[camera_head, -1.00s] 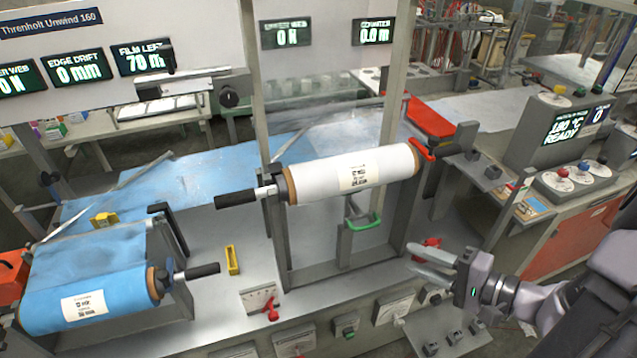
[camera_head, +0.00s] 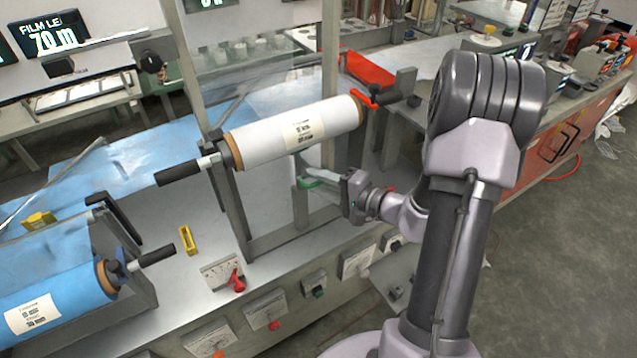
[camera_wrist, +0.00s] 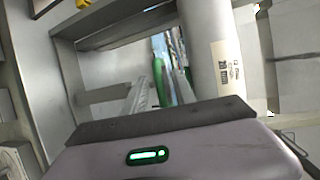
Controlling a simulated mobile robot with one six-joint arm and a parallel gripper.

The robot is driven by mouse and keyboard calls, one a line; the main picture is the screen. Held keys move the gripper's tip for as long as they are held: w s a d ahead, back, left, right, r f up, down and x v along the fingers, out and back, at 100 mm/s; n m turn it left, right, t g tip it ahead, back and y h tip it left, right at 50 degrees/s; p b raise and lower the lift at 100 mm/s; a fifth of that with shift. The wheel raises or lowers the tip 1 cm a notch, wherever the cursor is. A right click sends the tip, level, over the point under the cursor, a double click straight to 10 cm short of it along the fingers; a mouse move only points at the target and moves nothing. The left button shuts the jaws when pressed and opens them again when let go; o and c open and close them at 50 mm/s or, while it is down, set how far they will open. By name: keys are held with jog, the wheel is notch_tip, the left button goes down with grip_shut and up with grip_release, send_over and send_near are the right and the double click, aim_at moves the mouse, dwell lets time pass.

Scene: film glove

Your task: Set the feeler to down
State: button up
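The feeler appears to be the small bracket with the green handle (camera_head: 308,183), below the white film roll (camera_head: 290,135) inside the grey stand. My gripper (camera_head: 324,178) is at the handle's right end, under the roll, and overlaps it in the head view. In the wrist view the green handle (camera_wrist: 158,76) lies ahead, between my two fingers (camera_wrist: 160,95), which stand apart. I cannot tell whether a finger touches it. Part of the handle and the feeler's arm are hidden.
A red lever (camera_head: 364,95) sits at the roll's right end, and a black crank handle (camera_head: 178,173) sticks out left. A blue film roll (camera_head: 75,292) is at lower left. A red-knobbed dial (camera_head: 236,280) and a yellow block (camera_head: 189,240) are on the bench. The stand's posts flank my gripper.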

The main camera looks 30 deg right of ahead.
grip_shut()
dwell(1.4)
